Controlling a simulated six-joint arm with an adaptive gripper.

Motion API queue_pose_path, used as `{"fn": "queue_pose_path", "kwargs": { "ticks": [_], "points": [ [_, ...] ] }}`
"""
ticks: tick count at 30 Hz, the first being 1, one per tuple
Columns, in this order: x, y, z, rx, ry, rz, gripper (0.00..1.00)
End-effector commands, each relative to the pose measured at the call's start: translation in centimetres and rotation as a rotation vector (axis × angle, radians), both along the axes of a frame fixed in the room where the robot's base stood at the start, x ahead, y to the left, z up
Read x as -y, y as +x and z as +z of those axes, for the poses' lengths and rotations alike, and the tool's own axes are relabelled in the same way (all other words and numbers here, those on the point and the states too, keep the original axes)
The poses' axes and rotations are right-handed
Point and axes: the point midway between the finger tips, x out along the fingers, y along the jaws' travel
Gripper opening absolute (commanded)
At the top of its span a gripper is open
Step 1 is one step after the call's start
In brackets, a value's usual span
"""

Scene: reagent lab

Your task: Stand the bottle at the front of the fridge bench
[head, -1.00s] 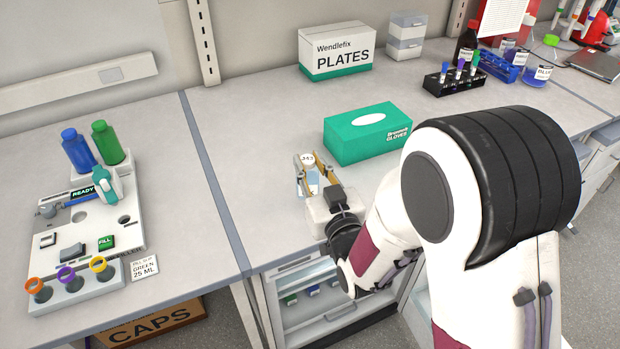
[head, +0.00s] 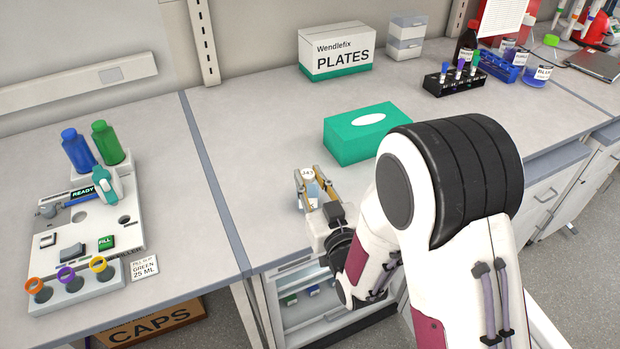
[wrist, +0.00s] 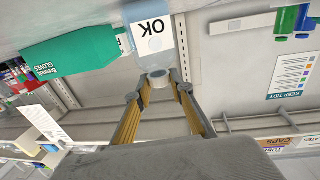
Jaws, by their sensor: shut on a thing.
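The bottle (head: 312,190) is small and clear to pale blue, with a white numbered cap. It is upright between the fingers of my gripper (head: 308,172), over the front part of the fridge bench (head: 255,205). In the wrist view the bottle (wrist: 150,40) shows upside down with a white "OK" label. The tips of my gripper (wrist: 160,78) are shut on it near its neck. I cannot tell whether its base touches the bench top.
A green glove box (head: 350,145) sits behind and right of the bottle. A plates box (head: 335,55) stands at the back. The filler station (head: 100,225) is on the left bench, beyond the grey seam. Bench top left of my gripper is clear.

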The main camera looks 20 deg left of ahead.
Motion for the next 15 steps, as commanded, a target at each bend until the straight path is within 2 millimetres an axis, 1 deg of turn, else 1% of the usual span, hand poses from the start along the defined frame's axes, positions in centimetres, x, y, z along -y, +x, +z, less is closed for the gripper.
{"fn": "queue_pose_path", "kwargs": {
  "ticks": [12,13,14,15],
  "points": [
    [-0.01,0.02,-0.27,0.001,0.001,0.000,0.00],
    [-0.01,0.01,-0.29,0.000,0.000,0.000,0.27],
    [-0.01,0.01,-0.28,0.000,0.000,0.000,0.35],
    [-0.01,0.01,-0.27,0.000,0.000,0.000,0.39]
  ]
}}
